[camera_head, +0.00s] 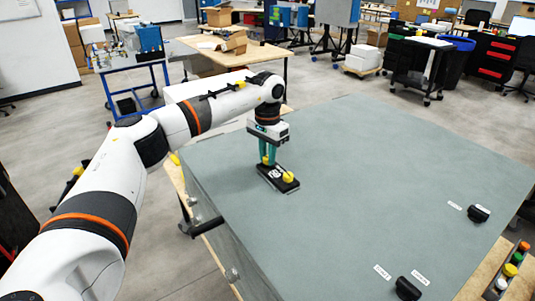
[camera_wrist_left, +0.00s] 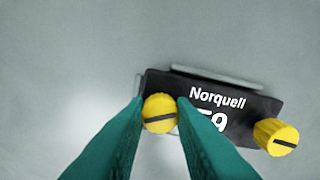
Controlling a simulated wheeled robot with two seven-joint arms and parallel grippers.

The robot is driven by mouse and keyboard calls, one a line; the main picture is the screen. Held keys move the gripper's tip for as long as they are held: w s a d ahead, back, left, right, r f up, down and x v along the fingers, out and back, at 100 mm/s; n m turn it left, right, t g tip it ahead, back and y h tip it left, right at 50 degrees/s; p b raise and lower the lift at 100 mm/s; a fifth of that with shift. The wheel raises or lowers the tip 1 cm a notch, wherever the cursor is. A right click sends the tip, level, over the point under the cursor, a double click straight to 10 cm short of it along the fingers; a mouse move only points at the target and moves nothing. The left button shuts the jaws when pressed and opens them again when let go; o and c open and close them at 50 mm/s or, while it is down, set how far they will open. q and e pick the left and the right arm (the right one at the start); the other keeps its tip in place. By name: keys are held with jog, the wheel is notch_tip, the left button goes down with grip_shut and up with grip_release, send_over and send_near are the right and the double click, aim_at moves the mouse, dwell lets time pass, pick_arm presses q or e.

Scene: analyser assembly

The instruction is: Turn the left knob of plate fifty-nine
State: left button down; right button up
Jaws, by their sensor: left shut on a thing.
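The black plate (camera_head: 279,180) lies near the left edge of the grey-green panel, and in the left wrist view the plate (camera_wrist_left: 195,90) reads "Norquell" with a partly covered "59". It carries two yellow knobs with dark slots. The left knob (camera_wrist_left: 159,113) sits between the green fingertips of my left gripper (camera_wrist_left: 160,108); the gripper is shut on it. In the head view my left gripper (camera_head: 267,160) points down at the plate and covers most of that knob. The right knob (camera_wrist_left: 277,137) is free, and it also shows in the head view (camera_head: 288,177). My right gripper is out of view.
The large grey-green panel (camera_head: 345,160) is mostly bare. Two black knobs with white labels, one at the right (camera_head: 479,213) and one at the front (camera_head: 407,288), stand far from the plate. A box with coloured buttons (camera_head: 507,273) is at the lower right.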

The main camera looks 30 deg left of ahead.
aim_at(267, 157)
pick_arm(q)
jog(key=c, duration=1.2)
grip_release()
jog(key=shift+r, duration=0.15)
jog(key=shift+r, duration=0.3)
notch_tip(267, 157, up, 4)
jog(key=shift+f, duration=0.15)
notch_tip(267, 157, up, 8)
jog(key=p, duration=0.6)
jog(key=shift+p, duration=0.35)
jog(key=shift+s+f, duration=0.1)
jog(key=shift+f, duration=0.05)
